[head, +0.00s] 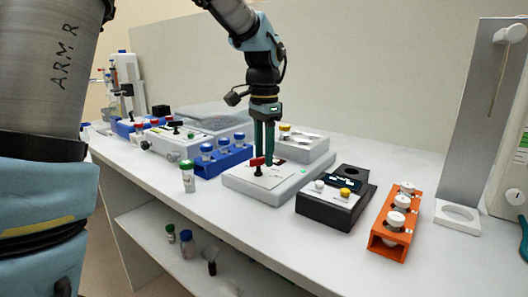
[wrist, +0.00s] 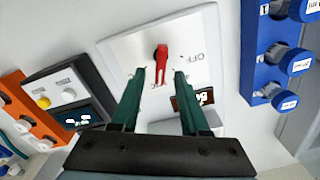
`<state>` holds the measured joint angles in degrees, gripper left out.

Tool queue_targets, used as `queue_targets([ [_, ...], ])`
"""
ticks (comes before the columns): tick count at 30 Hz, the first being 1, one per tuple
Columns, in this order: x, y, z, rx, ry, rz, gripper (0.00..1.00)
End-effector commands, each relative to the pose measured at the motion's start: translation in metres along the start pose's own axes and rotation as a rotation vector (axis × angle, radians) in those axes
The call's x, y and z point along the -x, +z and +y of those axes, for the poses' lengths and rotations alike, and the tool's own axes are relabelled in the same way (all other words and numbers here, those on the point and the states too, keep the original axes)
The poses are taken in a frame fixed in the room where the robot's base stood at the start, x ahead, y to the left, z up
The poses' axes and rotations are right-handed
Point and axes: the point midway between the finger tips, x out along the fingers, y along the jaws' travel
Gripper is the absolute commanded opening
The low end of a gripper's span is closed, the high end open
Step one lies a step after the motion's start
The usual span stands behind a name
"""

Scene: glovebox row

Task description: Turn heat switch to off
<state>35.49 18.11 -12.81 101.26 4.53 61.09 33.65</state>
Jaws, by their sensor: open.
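The heat switch (wrist: 162,62) is a red lever on a pale plate of a white box (head: 240,181). In the head view the red lever (head: 257,161) stands at my gripper's tips. In the wrist view its free end points toward my gripper, and the word OFF is printed to its right. My gripper (wrist: 160,76) is open, its green fingers on either side of the lever's lower end. In the head view my gripper (head: 264,152) points down over the box. I cannot tell whether a finger touches the lever.
A black box with knobs (head: 335,203) and an orange rack (head: 385,237) stand to the right. A blue rack of vials (head: 222,160) and a green-capped vial (head: 188,177) stand to the left. A white block with a yellow-capped vial (head: 308,146) is behind.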

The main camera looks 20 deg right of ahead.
Motion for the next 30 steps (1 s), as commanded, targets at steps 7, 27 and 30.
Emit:
queue_targets([
  [7,0.0002,0.0001,0.0,0.0,0.0,0.0,0.32],
  [27,0.0005,0.0001,0.0,0.0,0.0,0.0,0.0],
  [30,0.0007,0.0001,-0.0001,0.004,0.0,0.0,0.0],
])
